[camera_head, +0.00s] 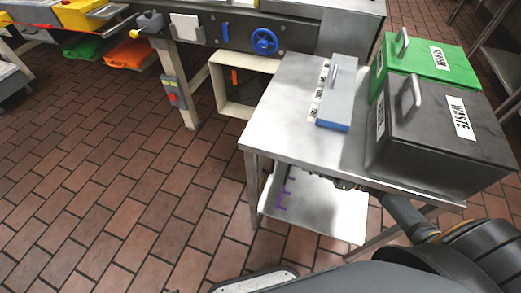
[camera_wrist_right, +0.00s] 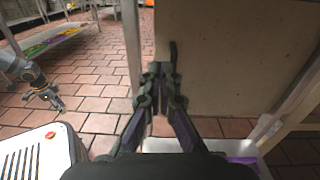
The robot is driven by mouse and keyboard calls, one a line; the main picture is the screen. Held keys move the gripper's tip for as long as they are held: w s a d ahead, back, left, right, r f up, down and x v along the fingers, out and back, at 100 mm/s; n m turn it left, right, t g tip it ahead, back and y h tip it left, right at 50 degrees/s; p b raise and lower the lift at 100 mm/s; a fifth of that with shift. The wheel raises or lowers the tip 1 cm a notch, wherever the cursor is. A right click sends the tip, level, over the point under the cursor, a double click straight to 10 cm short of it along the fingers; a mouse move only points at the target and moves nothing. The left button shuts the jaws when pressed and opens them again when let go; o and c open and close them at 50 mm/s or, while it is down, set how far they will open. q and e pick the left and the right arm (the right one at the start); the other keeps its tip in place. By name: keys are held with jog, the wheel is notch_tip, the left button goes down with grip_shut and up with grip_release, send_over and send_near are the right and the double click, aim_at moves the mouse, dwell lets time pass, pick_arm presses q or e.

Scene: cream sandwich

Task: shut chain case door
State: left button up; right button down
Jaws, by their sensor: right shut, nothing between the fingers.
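A cream chain case (camera_head: 221,97) stands low under the machine in the head view, with its front looking open and an orange part (camera_head: 235,77) inside. In the right wrist view a large beige panel (camera_wrist_right: 235,70) with a dark upright handle (camera_wrist_right: 173,55) fills the upper right; I cannot tell if it is the case's door. My right gripper (camera_wrist_right: 163,75) is shut and empty, in front of the panel near the handle; contact is unclear. In the head view the table mostly hides it. My left gripper (camera_wrist_right: 54,101) shows small at the left, away from the panel.
A steel table (camera_head: 285,130) with a lower shelf (camera_head: 325,215) stands close to my right arm. It bears a grey-blue box (camera_head: 338,95), a green bin (camera_head: 425,57) and a black waste bin (camera_head: 410,140). The tiled floor at left is clear.

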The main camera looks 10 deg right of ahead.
pick_arm(q)
jog(key=w+d+r+b, duration=0.2)
jog(key=w+r+b, duration=0.3)
jog(key=w+r, duration=0.2)
jog(key=shift+w+d+r, duration=0.25)
jog(key=shift+w, duration=0.05)
pick_arm(e)
jog(key=x, duration=1.4)
jog(key=shift+a, duration=0.15)
